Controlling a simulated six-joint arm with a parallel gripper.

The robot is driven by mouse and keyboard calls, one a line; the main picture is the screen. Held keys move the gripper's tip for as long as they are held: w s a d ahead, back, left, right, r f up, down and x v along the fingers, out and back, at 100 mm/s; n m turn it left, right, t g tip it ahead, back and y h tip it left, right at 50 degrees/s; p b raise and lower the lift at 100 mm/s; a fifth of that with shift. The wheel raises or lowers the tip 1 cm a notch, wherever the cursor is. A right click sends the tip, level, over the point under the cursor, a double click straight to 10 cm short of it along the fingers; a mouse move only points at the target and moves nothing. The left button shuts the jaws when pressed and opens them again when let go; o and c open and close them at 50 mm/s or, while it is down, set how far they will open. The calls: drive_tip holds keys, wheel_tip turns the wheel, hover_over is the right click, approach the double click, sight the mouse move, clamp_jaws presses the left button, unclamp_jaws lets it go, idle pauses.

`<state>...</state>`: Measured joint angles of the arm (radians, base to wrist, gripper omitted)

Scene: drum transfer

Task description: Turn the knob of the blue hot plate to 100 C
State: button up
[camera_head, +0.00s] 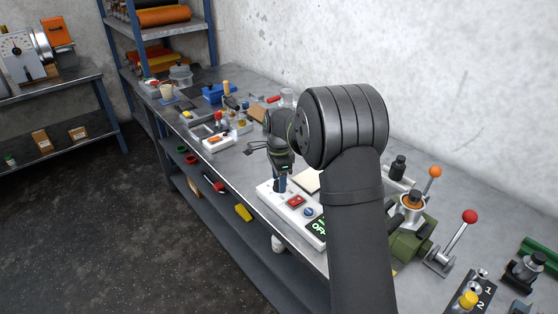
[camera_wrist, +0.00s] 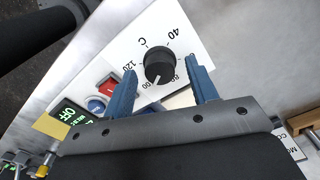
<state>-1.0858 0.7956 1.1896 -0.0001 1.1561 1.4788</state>
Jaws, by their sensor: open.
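The hot plate's white control panel (camera_head: 267,192) lies below my gripper (camera_head: 281,184) in the head view; I see no blue body on it. In the wrist view the panel (camera_wrist: 185,32) carries a round black knob (camera_wrist: 159,64) with a dial marked 40, 80, 120 and C. The knob's white pointer is at its lower edge, close to a partly covered mark ending in 00. My gripper (camera_wrist: 160,68) is open, with one blue finger on each side of the knob. Whether the fingers touch it is unclear. The knob is hidden in the head view.
A red switch (camera_head: 295,201), a blue button (camera_head: 308,212) and a dark display reading OFF (camera_head: 319,227) sit beside the knob on the panel. A green valve-like device (camera_head: 408,243) and levers with orange and red balls stand to the right. Small items crowd the bench behind.

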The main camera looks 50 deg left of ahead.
wheel_tip(320, 180, up, 17)
drive_tip(key=shift+f, duration=0.15)
drive_tip(key=shift+f, duration=0.1)
idle(0.6)
wheel_tip(320, 180, down, 17)
drive_tip(key=shift+f, duration=0.15)
idle(0.5)
